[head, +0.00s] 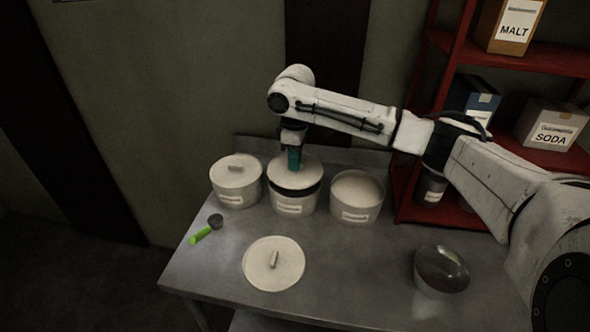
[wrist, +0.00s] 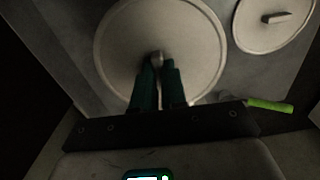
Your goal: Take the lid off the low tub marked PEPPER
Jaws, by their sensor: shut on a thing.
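Three low pale tubs stand in a row at the back of the metal table; their labels are too small to read. My gripper (head: 293,160) is above the middle tub (head: 293,205), pointing down, shut on the handle of its round pale lid (head: 311,173). A dark band shows between this lid and the tub wall; I cannot tell for sure if it is a gap. In the wrist view the fingers (wrist: 160,68) close on the handle at the middle of the lid (wrist: 125,45). The left tub (head: 236,195) has its lid on. The right tub (head: 358,206) has no lid handle showing and looks open.
A loose lid (head: 273,263) lies on the table (head: 340,265) in front. A green-handled scoop (head: 205,232) lies at the left and a metal bowl (head: 441,270) stands at the right. A red shelf (head: 408,190) with boxes stands behind right. The front middle is clear.

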